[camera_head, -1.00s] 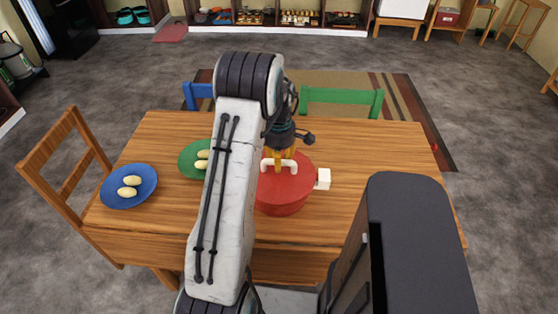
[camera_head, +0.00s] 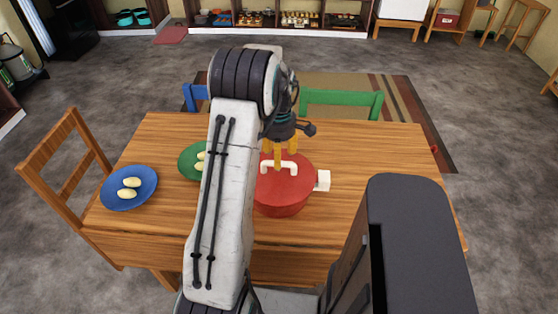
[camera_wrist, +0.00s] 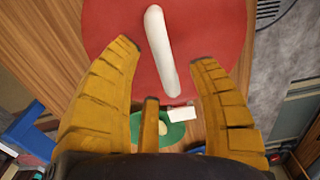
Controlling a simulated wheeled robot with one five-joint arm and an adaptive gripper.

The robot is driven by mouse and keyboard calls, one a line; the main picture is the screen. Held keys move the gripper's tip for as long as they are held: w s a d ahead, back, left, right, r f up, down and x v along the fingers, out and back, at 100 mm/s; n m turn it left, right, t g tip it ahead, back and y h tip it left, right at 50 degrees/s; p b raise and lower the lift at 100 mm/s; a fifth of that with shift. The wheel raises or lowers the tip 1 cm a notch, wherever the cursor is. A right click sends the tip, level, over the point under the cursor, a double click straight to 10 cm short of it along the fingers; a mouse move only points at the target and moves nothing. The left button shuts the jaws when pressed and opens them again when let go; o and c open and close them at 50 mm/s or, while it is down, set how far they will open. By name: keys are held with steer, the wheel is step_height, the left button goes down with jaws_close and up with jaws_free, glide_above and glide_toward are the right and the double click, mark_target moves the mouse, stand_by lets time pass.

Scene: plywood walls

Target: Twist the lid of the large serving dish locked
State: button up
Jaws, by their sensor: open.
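The large serving dish is a round red pot (camera_head: 283,206) on the wooden table, with a white side handle (camera_head: 323,180) on its right. Its red lid (camera_head: 302,176) is on top and carries a white bar handle (camera_head: 279,166). My gripper (camera_head: 273,160) points down above the lid with its yellow fingers open around the far part of the bar. In the wrist view, my gripper (camera_wrist: 165,55) is open, and the white bar handle (camera_wrist: 160,50) lies between its fingers with gaps on both sides. Whether the lid is locked cannot be told.
A blue plate (camera_head: 143,201) with pale oval items is at the table's left. A green plate (camera_head: 188,161) is partly hidden behind my arm. Chairs stand left and behind the wooden table (camera_head: 365,150); its right side is clear.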

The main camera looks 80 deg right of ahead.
step_height(320, 180, up, 8)
steer(key=shift+r, duration=0.25)
stand_by(0.5)
